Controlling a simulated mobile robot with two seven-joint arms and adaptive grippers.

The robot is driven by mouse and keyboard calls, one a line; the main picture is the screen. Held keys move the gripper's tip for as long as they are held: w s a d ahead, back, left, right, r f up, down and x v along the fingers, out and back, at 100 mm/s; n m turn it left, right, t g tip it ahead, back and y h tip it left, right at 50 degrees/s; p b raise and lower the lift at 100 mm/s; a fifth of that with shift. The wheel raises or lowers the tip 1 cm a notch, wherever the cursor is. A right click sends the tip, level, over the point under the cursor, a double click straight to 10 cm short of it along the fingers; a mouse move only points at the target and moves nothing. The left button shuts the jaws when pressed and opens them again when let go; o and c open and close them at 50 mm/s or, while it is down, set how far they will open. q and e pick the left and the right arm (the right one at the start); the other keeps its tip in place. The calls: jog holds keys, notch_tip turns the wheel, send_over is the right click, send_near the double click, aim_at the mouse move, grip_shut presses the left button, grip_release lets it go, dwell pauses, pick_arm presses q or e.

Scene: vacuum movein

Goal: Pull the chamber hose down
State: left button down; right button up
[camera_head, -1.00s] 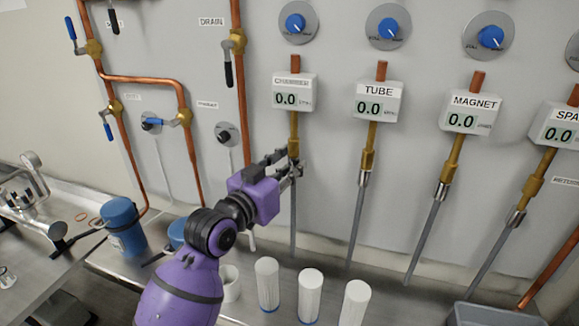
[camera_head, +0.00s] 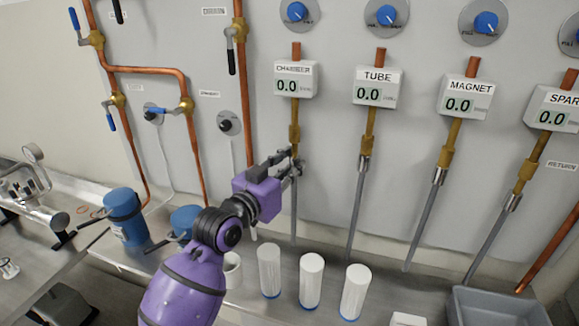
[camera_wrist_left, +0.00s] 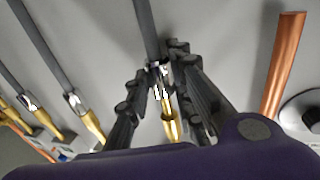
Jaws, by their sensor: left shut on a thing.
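The chamber hose (camera_head: 294,216) is a grey tube hanging below the brass fitting (camera_head: 294,134) under the white meter labelled CHAMBER (camera_head: 294,79). My left gripper (camera_head: 292,164) is at the hose's upper end and shut on it, just below the brass. In the left wrist view the gripper's dark fingers (camera_wrist_left: 164,72) are on both sides of the hose's silver collar, with the grey hose (camera_wrist_left: 147,28) running away from it and the brass fitting (camera_wrist_left: 170,122) close by. The fingers partly hide the joint, so I cannot tell whether hose and brass are touching. My right gripper is not in view.
Similar hoses hang to the right under the TUBE (camera_head: 376,87), MAGNET (camera_head: 465,98) and SPARE meters. Three white cylinders (camera_head: 311,280) stand on the bench below. Blue containers (camera_head: 124,215) stand to the left, and a grey bin (camera_head: 497,308) is at the lower right.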

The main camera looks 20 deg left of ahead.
pick_arm(q)
jog(key=shift+f, duration=0.45)
jog(key=c, duration=1.8)
grip_release()
jog(key=shift+r, duration=0.1)
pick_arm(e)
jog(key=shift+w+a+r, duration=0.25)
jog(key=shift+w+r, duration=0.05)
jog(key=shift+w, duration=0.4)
pick_arm(q)
jog(key=shift+r, duration=0.1)
jog(key=v, duration=1.2)
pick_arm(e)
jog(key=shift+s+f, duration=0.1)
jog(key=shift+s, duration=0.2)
pick_arm(q)
jog(key=shift+s, duration=0.1)
